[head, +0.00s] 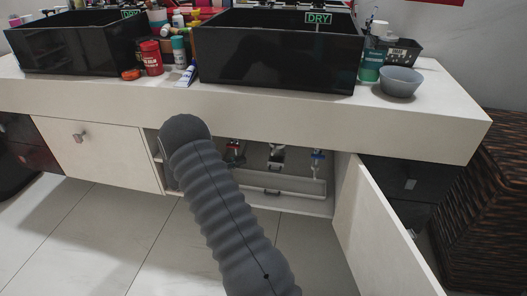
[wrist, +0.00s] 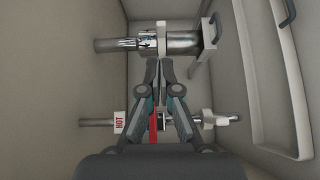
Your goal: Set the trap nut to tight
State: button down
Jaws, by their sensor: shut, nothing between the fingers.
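In the wrist view a chrome drain pipe (wrist: 182,42) runs across the top. Around its middle is a collar with dark markings, which looks like the trap nut (wrist: 147,43), and a white tab (wrist: 162,38) stands beside it. I cannot read its setting. My gripper (wrist: 159,66) is shut and empty, its fingertips just below the collar and tab. I cannot tell whether they touch. In the head view the chrome trap (head: 276,155) shows inside the open cabinet, and my arm hides the gripper.
A supply pipe with a HOT tag (wrist: 119,122) and a red handle (wrist: 154,126) lies below the drain pipe, close to my fingers. A pale tray (head: 292,183) is at the cabinet front. The open door (head: 378,235) stands on the right; a blue-handled valve (head: 317,156) is inside.

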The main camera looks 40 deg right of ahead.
jog(key=p+x, duration=0.1)
jog(key=x, duration=0.9)
jog(key=shift+w+f, duration=0.15)
jog(key=shift+w, duration=0.05)
jog(key=shift+d, duration=0.1)
jog(key=s+b, duration=0.1)
jog(key=s+d+b, duration=0.1)
jog(key=b, duration=0.1)
jog(key=shift+f, duration=0.1)
jog(key=shift+a, duration=0.2)
jog(key=b, duration=0.4)
send_near(272, 155)
jog(key=shift+s+a+t, duration=0.2)
jog(key=shift+a+t, duration=0.1)
jog(key=shift+a, duration=0.55)
